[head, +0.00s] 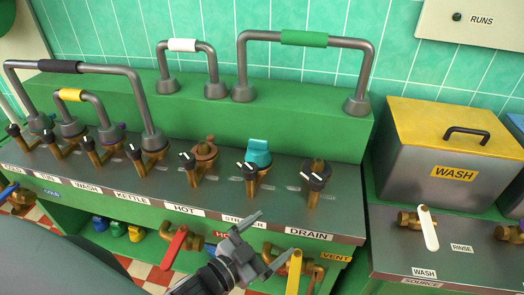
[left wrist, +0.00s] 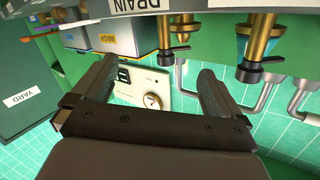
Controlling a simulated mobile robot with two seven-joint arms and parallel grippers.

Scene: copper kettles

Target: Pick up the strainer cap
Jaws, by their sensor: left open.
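A teal cap (head: 258,150), which I take for the strainer cap, sits on a brass fitting on the grey counter, behind the partly covered STRAINER label (head: 235,219). A teal part, likely the same cap, shows at the upper right of the left wrist view (left wrist: 262,25). My left gripper (head: 272,237) is open and empty, in front of the counter's front edge and apart from the cap. Its two fingers show in the left wrist view (left wrist: 158,68) with nothing between them. My right gripper is not in view.
Black-handled brass valves flank the cap, over the HOT label (head: 184,210) and DRAIN label (head: 309,236). A red lever (head: 174,247) and a yellow lever (head: 294,272) hang below the counter edge. A tall pipe with a green sleeve (head: 304,39) rises behind. A WASH bin (head: 425,172) stands right.

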